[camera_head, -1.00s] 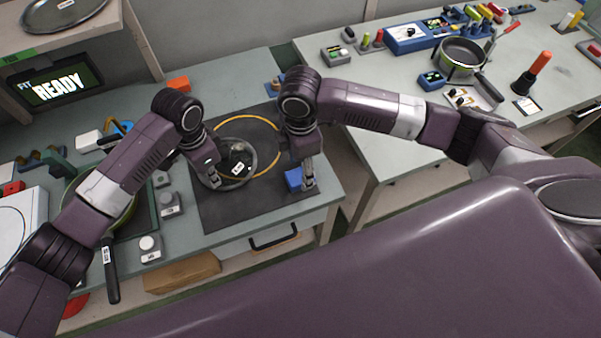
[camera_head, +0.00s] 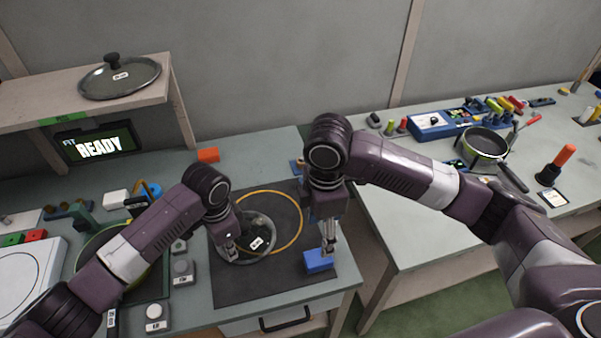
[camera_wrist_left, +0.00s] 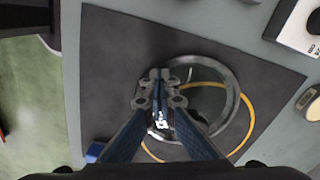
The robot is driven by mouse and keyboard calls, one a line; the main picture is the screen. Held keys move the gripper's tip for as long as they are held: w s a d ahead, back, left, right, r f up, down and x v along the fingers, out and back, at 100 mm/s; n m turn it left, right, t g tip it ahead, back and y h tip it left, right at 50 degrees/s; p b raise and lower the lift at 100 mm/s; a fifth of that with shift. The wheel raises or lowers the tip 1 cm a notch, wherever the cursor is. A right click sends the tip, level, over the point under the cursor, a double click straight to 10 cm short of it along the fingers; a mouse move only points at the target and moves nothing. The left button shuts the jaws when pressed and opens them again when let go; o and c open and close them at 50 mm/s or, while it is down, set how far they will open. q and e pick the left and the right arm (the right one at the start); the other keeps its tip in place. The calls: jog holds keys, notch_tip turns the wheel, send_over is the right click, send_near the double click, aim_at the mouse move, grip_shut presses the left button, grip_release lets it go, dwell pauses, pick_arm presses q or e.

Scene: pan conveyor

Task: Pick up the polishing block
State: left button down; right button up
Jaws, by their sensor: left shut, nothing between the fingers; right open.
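A blue block (camera_head: 318,261), which I take to be the polishing block, lies on the dark mat near its right front edge; a blue corner also shows in the left wrist view (camera_wrist_left: 95,152). My right gripper (camera_head: 328,247) points down at the block, its open fingers at the block's upper side; I cannot tell whether they touch it. My left gripper (camera_head: 231,250) is shut and empty over the left part of a round glass lid (camera_head: 262,258). In the left wrist view its closed fingers (camera_wrist_left: 159,76) overlap the lid's rim.
The dark mat (camera_head: 232,288) carries a yellow ring (camera_head: 300,222). A pan (camera_head: 95,245) and grey knobs stand left of the mat. Another lid (camera_head: 120,78) lies on the shelf. The right table holds a pan (camera_head: 485,142) and several tools. A gap separates the tables.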

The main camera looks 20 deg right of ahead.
send_over(315, 258)
jog(key=f, duration=0.6)
jog(key=shift+d+f, duration=0.25)
jog(key=shift+d, duration=0.05)
jog(key=shift+a+f, duration=0.15)
jog(key=shift+f, duration=1.3)
jog(key=shift+a+f, duration=0.15)
jog(key=shift+f, duration=1.25)
jog(key=c, duration=1.4)
notch_tip(315, 258, up, 10)
jog(key=shift+r, duration=0.1)
